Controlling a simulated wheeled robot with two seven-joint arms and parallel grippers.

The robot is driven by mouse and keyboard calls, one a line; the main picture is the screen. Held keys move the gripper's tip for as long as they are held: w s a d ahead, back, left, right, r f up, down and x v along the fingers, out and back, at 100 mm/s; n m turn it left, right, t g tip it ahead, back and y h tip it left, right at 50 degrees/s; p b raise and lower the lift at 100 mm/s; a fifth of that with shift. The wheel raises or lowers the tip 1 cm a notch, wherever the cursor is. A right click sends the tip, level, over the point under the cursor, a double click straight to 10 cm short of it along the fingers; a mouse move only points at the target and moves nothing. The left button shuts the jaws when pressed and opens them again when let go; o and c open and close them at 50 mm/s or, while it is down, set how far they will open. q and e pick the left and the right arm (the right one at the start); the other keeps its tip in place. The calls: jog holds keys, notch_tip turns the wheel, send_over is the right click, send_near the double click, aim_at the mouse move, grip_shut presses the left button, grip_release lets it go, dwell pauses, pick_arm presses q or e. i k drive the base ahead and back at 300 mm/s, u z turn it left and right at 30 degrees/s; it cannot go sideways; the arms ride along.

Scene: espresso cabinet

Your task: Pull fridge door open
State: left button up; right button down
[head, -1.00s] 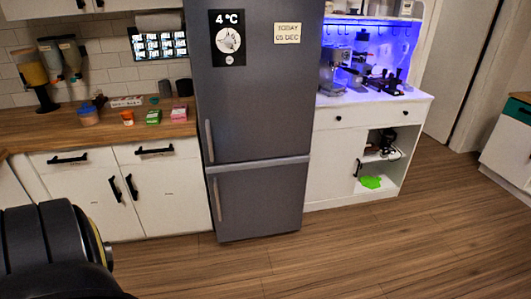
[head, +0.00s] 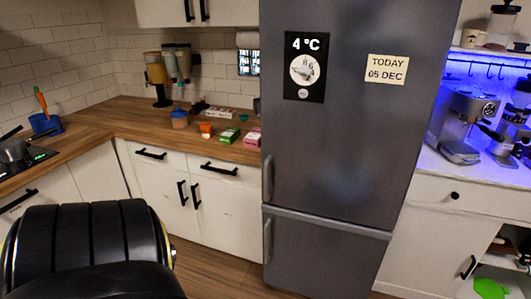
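The grey fridge (head: 335,150) stands upright in the middle of the head view, with both of its doors shut. The upper fridge door has a long vertical handle (head: 268,178) on its left edge. The lower door has its own vertical handle (head: 268,241), also on the left edge. A black "4 °C" panel and a "TODAY 05 DEC" sign are on the upper door. A black rounded part of my own body fills the lower left. Neither of my grippers is in view.
A wooden counter (head: 110,108) with white cabinets runs left of the fridge, holding dispensers and small boxes. A blue-lit white coffee cabinet (head: 440,200) with an espresso machine (head: 462,125) stands at the right. Some bare wooden floor (head: 215,272) shows in front.

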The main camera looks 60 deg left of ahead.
aim_at(350, 150)
jog(key=u, duration=0.85)
jog(key=i, duration=1.4)
jog(key=u, duration=1.35)
